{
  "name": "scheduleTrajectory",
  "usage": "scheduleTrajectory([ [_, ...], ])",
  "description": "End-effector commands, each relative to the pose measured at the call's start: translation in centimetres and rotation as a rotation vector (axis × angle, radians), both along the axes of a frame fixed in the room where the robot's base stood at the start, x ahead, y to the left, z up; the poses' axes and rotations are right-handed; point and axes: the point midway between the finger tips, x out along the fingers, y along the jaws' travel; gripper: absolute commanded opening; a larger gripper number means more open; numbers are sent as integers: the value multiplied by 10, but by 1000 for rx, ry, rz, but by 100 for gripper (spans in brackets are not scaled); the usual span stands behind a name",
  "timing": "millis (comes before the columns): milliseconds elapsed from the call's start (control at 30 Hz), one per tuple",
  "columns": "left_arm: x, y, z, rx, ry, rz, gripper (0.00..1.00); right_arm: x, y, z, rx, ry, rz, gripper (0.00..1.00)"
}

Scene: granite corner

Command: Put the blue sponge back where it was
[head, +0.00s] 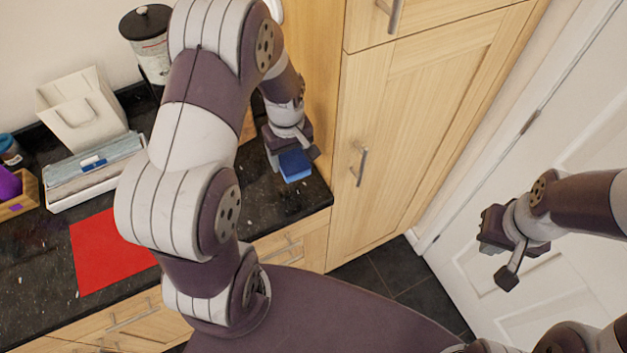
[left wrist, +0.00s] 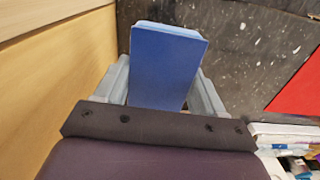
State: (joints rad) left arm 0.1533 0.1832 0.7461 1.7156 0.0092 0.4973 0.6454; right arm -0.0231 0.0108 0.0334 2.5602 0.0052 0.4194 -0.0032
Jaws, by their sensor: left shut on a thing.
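The blue sponge (head: 295,165) is a small block with a lighter blue edge. My left gripper (head: 284,158) is shut on it, over the right end of the dark granite counter, close to the tall wooden cupboard. In the left wrist view the sponge (left wrist: 165,65) sits between the two grey fingers of my left gripper (left wrist: 164,85), its broad face toward the camera. I cannot tell whether the sponge touches the counter. My right gripper (head: 508,255) is in front of the white door, its fingers apart and nothing between them.
A red mat (head: 108,250) lies on the counter, also in the left wrist view (left wrist: 300,85). Behind it are a white box with cloths (head: 95,172), a white bin (head: 82,110) and a dark-lidded canister (head: 147,40). A purple object (head: 8,184) is in a wooden tray (head: 20,205). Bare granite lies between mat and sponge.

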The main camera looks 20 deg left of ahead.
Motion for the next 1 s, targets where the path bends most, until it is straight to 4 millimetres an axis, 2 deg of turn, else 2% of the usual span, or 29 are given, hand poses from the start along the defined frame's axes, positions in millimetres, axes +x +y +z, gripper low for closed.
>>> scheduleTrajectory([
  [67, -7, -1, -4, -1, 5, 39, 25, 0, 0, 4, 0, -1, 0, 0],
  [200, -8, -1, -34, -2, 10, 62, 25, 0, 0, 12, 0, -1, 0, 0],
  [533, -7, -1, -94, -1, 5, 59, 25, 0, 0, 22, 0, -1, 0, 0],
  [600, -7, -1, -100, -1, 5, 58, 25, 0, 0, 22, 0, -1, 0, 0],
  [967, -6, -1, -106, -1, 2, 58, 25, 0, 0, 17, 0, 0, 0, 0],
  [1000, -6, -1, -105, -1, 2, 58, 79, 0, 0, 18, 0, 0, 0, 0],
])
